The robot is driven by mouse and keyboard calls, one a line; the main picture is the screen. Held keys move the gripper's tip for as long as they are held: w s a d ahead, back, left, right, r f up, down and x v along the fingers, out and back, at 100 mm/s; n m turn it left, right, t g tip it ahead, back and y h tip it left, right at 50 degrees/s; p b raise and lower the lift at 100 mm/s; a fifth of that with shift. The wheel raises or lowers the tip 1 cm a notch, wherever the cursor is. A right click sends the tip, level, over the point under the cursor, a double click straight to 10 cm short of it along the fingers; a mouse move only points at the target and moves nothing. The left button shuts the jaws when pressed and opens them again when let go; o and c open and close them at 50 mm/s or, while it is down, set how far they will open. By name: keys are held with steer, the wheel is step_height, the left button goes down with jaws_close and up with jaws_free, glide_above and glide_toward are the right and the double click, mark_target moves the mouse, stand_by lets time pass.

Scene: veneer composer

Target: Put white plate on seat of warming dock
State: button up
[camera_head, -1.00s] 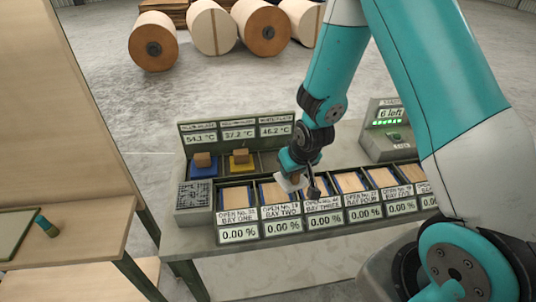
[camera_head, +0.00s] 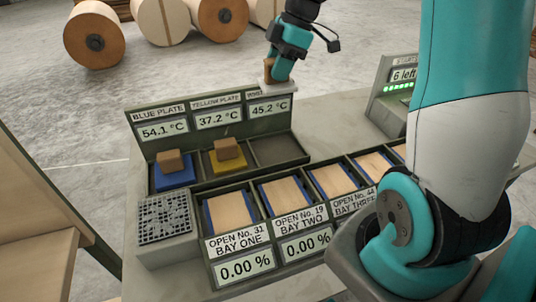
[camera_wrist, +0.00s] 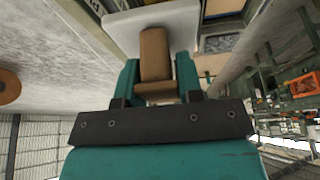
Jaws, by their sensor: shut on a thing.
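My gripper (camera_head: 279,70) is shut on the brown block-shaped handle of the white plate (camera_head: 283,87). It holds the plate in the air, and in the head view the plate covers part of the right-hand label of the warming dock (camera_head: 136,118). The wrist view shows the brown handle between the teal fingers (camera_wrist: 158,75) and the white plate (camera_wrist: 185,20) beyond it. The dock has three seats. A blue plate (camera_head: 172,178) and a yellow plate (camera_head: 228,164), each with a brown handle, lie in two. The right seat (camera_head: 278,150), below the 45.2 °C display, is empty.
A row of bays with veneer sheets (camera_head: 287,193) runs in front of the dock. A grey perforated block (camera_head: 165,216) stands at the left front. A grey device with a "6 left" display (camera_head: 403,75) is at the right.

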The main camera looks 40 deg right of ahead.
steer(key=shift+d+f, duration=0.1)
steer(key=shift+f, duration=0.25)
step_height(320, 180, down, 19)
steer(key=shift+s, duration=0.1)
steer(key=shift+f, duration=0.1)
steer(key=o, duration=1)
